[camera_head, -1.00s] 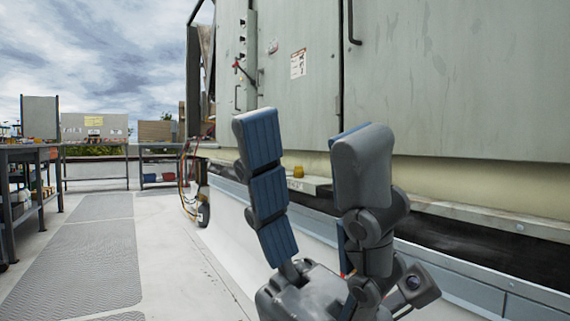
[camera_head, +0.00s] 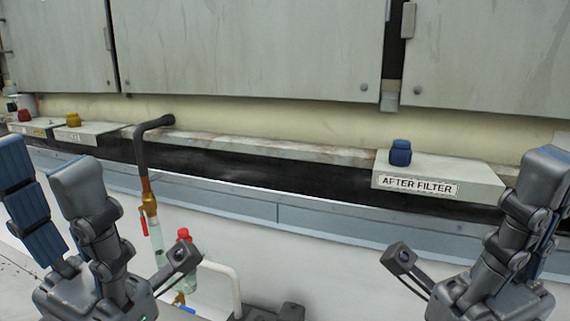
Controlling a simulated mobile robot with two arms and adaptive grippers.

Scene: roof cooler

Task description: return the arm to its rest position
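My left gripper (camera_head: 45,185) stands at the left edge with its fingers pointing up. Its two fingers are spread apart, blue pads show on the outer one, and nothing is between them. My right gripper (camera_head: 550,180) is at the right edge, also pointing up, in front of the right end of the box marked AFTER FILTER (camera_head: 478,172). No object shows in the visible part.
A blue cap (camera_head: 400,153) tops the labelled box. A yellow cap (camera_head: 73,119) and a red cap (camera_head: 24,115) sit at the left. A dark bent pipe (camera_head: 142,150) leads down to a clear tube. A red-topped bottle (camera_head: 184,250) is low.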

